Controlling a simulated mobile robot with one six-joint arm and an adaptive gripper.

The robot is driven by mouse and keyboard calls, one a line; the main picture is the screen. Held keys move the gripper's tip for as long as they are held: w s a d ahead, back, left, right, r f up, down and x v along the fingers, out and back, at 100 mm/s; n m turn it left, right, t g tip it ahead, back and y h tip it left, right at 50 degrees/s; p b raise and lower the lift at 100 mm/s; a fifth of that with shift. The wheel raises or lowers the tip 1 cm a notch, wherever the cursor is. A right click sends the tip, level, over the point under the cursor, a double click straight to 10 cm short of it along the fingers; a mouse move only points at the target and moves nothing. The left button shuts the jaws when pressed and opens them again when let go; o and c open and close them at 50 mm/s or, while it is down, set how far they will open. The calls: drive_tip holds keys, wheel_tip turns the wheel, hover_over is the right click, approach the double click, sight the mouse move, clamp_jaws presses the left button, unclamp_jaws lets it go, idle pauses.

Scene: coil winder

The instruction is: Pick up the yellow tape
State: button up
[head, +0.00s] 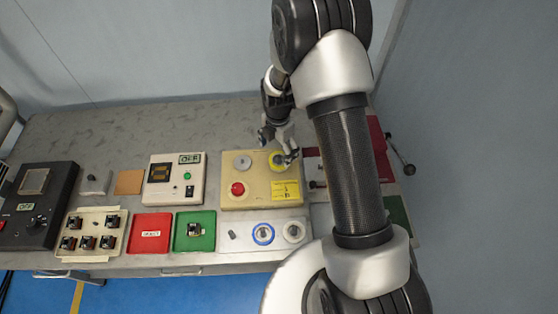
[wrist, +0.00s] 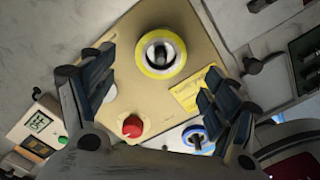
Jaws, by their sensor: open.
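The yellow tape (wrist: 178,66) is a ring around a dark-centred spool on the beige panel (wrist: 140,30) in the wrist view. In the head view the yellow tape (head: 274,160) shows at the panel's upper right, partly hidden by my gripper (head: 278,150). In the wrist view my gripper (wrist: 158,85) is open, with one finger on each side of the picture and the tape between and slightly beyond the fingertips. Nothing is held. I cannot tell the exact height of the fingers above the panel.
A red knob (head: 237,189), a grey round piece (head: 242,162) and a yellow label (head: 286,190) are on the same panel. A blue ring (head: 263,234) lies on the light tray in front. A white meter box (head: 172,182) stands left. A crank handle (head: 408,168) projects at right.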

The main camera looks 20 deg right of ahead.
sight(279, 157)
wheel_tip(279, 157, down, 5)
drive_tip(key=shift+d+r+b, duration=0.1)
drive_tip(key=shift+d+b, duration=0.05)
drive_tip(key=shift+b, duration=0.3)
drive_tip(key=shift+c, duration=0.5)
drive_tip(key=c, duration=1)
